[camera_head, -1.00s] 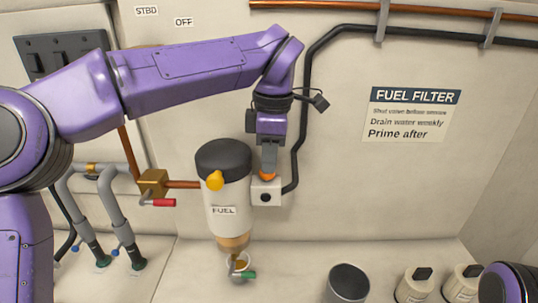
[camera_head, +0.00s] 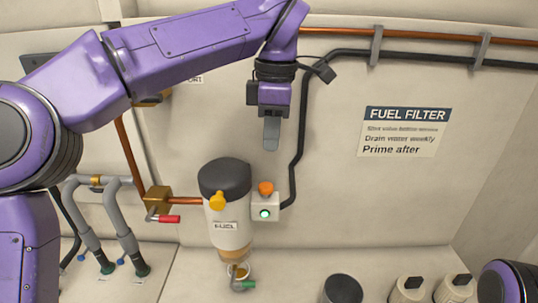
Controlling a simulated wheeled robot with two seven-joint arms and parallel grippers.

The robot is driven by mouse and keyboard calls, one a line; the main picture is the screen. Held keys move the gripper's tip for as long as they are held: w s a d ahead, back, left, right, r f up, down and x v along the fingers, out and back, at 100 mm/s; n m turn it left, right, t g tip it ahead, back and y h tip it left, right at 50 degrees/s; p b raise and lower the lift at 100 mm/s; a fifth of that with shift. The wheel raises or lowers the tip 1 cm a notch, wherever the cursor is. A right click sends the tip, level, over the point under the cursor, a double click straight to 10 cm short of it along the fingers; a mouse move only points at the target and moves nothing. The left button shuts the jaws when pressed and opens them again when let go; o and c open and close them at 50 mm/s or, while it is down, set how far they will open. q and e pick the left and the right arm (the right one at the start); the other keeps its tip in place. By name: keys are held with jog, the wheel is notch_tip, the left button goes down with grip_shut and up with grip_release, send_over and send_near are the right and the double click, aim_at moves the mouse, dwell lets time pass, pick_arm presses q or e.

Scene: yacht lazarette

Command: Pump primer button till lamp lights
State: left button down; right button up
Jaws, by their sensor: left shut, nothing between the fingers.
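The orange primer button (camera_head: 266,188) sits on top of a small white box (camera_head: 264,205) beside the fuel filter. The lamp (camera_head: 265,213) on the front of the box glows pale green-white. The fuel filter (camera_head: 228,212) is a white canister with a black cap, a yellow knob and a FUEL label. My left gripper (camera_head: 271,148) points down, shut and empty, a little above the button and apart from it. My right gripper is not in view; only part of my purple right arm shows at the lower right.
A brass valve with a red handle (camera_head: 168,218) joins a copper pipe left of the filter. A green-handled drain (camera_head: 245,285) sits under it. A dark cylinder (camera_head: 342,290) and white bottles (camera_head: 407,290) stand lower right. A black cable (camera_head: 298,150) runs up the wall.

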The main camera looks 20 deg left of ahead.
pick_arm(q)
notch_tip(320, 180, up, 3)
jog(key=shift+p, duration=0.3)
dwell(1.3)
